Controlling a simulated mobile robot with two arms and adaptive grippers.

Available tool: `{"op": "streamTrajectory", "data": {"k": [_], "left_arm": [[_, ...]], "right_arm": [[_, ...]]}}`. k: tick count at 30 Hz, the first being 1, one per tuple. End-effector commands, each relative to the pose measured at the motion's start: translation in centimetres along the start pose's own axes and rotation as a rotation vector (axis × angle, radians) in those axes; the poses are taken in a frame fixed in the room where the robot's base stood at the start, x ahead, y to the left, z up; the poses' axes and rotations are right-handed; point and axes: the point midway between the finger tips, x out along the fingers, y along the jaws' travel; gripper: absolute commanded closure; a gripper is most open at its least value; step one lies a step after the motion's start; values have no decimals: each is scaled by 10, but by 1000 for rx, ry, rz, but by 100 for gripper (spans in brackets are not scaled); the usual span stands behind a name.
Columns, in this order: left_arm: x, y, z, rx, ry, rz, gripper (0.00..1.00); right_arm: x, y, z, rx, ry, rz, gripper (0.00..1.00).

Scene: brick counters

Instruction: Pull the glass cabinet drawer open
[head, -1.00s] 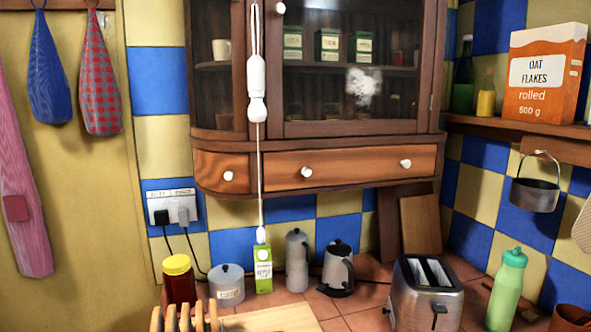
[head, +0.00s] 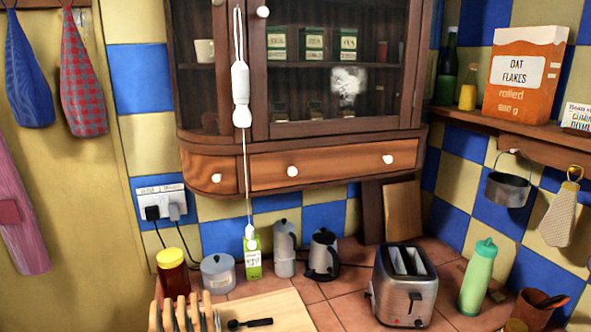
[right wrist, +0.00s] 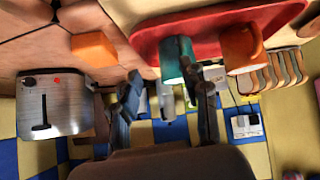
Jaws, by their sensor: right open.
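The wooden wall cabinet (head: 290,128) has glass doors and stands in the middle of the head view. Its wide drawer (head: 340,164) sits below the glass and looks shut, with two round white knobs, a left knob (head: 292,171) and a right knob (head: 415,159). A smaller curved drawer front (head: 206,172) with one white knob is to its left. My right gripper (right wrist: 167,92) shows only in the right wrist view, its two fingers apart and nothing seen between them. The drawer cannot be made out there. My left gripper is in neither view.
A white pull cord (head: 241,92) hangs before the cabinet. Below stand a toaster (head: 404,285), a kettle (head: 323,255) and a green bottle (head: 478,277). In the wrist view, a teal mug (right wrist: 175,63) and an orange mug (right wrist: 241,48) are close to my fingers.

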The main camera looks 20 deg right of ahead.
Motion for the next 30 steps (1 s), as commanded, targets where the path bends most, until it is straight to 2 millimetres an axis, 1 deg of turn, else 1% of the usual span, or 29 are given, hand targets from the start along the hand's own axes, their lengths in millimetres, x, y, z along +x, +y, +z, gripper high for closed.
{"op": "streamTrajectory", "data": {"k": [1,2,3,5,6,7,8,9,11,12,15,18,20,22,26,30], "left_arm": [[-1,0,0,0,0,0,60],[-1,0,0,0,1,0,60],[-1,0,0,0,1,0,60],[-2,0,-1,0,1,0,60],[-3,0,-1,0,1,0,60],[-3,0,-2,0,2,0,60],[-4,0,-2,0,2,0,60],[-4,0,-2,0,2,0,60],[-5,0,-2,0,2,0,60],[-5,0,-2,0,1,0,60],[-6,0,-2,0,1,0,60],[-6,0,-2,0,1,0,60],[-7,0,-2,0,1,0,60],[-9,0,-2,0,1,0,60],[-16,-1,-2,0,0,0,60],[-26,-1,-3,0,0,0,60]], "right_arm": [[0,5,-31,3,63,8,55],[-1,8,-47,6,98,12,55],[-3,11,-70,12,147,15,55],[-9,17,-109,21,229,22,55],[-14,22,-136,28,286,26,55],[-20,25,-158,32,332,28,55],[-27,28,-180,37,379,29,55],[-37,33,-209,45,442,31,55],[-55,40,-250,54,533,33,55],[-68,44,-274,61,588,31,55],[-94,52,-318,74,690,27,55],[-111,55,-342,82,750,22,55],[-115,57,-350,84,766,21,55],[-115,58,-356,85,774,20,55],[-104,59,-369,87,774,21,55],[-85,60,-389,88,772,21,55]]}}
